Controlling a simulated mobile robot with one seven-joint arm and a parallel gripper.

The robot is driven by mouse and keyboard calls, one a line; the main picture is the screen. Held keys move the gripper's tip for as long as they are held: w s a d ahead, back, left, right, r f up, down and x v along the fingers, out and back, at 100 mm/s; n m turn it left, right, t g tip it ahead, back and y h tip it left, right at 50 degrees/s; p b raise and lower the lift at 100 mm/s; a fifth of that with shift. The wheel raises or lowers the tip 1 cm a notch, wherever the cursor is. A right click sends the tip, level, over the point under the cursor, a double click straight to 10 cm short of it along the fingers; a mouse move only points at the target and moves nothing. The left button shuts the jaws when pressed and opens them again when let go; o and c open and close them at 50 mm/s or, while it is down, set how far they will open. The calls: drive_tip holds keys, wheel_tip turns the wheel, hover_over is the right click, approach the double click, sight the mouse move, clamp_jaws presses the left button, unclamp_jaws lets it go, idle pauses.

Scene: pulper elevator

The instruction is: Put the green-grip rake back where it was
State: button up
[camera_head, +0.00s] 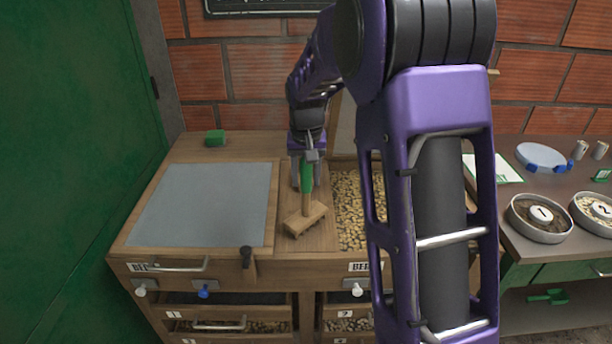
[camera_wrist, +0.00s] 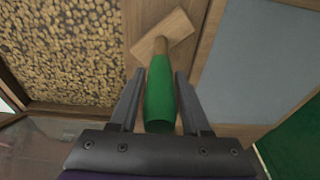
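The green-grip rake (camera_head: 307,178) is upright between the grey sheet and the bean-filled bin, its wooden head (camera_head: 305,218) down at the wooden strip of the bench. Whether the head touches the wood is hard to tell. In the wrist view the green grip (camera_wrist: 160,98) points up towards my camera, with the wooden head (camera_wrist: 162,38) beyond it. My gripper (camera_head: 306,182) is over the rake from above, with one finger on each side of the grip. In the wrist view my gripper (camera_wrist: 160,82) shows narrow gaps between fingers and grip, so it looks open around it.
A grey sheet (camera_head: 205,205) lies left on the bench, a green block (camera_head: 215,138) behind it. The bean bin (camera_head: 355,205) is on the right, partly behind my arm. A dark-handled lever (camera_head: 246,256) stands at the front edge. A side table holds round dishes (camera_head: 540,218).

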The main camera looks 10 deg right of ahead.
drive_tip(key=shift+o, duration=1.2)
drive_tip(key=r, duration=0.4)
drive_tip(key=s+r, duration=0.1)
drive_tip(key=r, duration=0.3)
drive_tip(key=s+r+p, duration=0.1)
drive_tip(key=r, duration=0.3)
drive_tip(key=shift+a+r, duration=0.15)
drive_tip(key=shift+a, duration=0.05)
drive_tip(key=shift+w, duration=0.1)
